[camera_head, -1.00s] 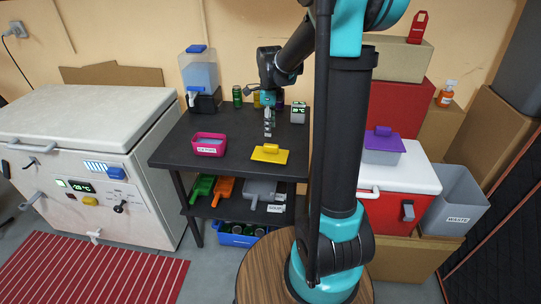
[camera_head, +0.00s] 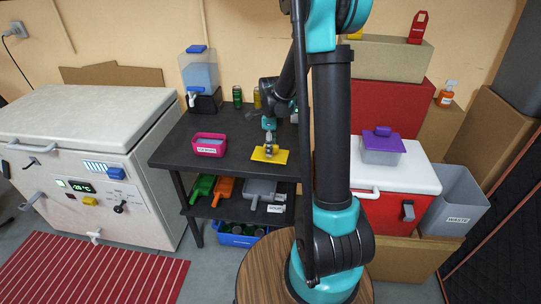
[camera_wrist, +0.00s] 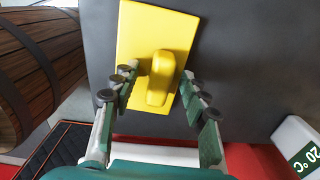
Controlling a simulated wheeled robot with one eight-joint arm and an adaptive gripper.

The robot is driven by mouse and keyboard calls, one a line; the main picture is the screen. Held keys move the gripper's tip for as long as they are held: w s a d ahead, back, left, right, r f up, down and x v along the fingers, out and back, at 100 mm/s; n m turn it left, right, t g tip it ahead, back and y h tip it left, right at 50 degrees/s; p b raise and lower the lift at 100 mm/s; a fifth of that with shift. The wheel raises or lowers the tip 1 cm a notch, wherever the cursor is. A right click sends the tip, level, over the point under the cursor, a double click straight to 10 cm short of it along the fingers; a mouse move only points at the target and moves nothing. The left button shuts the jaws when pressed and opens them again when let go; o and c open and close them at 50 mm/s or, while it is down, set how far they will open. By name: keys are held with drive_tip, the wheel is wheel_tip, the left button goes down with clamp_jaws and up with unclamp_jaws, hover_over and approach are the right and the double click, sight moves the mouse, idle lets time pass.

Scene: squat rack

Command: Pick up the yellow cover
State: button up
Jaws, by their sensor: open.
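The yellow cover (camera_head: 281,157) lies flat near the front right of the black table's top. In the wrist view it is a flat yellow plate (camera_wrist: 140,30) with a raised rounded handle (camera_wrist: 161,78). My gripper (camera_head: 269,152) is over the cover in the head view and hides its handle. In the wrist view my gripper (camera_wrist: 158,88) is open, with one finger on each side of the handle. Gaps show between the fingers and the handle. I cannot tell how far the fingertips are above the plate.
The black table (camera_head: 180,150) also holds a pink bin (camera_head: 209,145), a water dispenser (camera_head: 199,75) and cans (camera_head: 237,97) at the back. A white box with a temperature display (camera_wrist: 300,150) is near the gripper. A red cooler (camera_head: 395,190) stands right of my arm.

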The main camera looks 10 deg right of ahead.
clamp_jaws()
drive_tip(key=shift+r, duration=0.1)
idle(0.3)
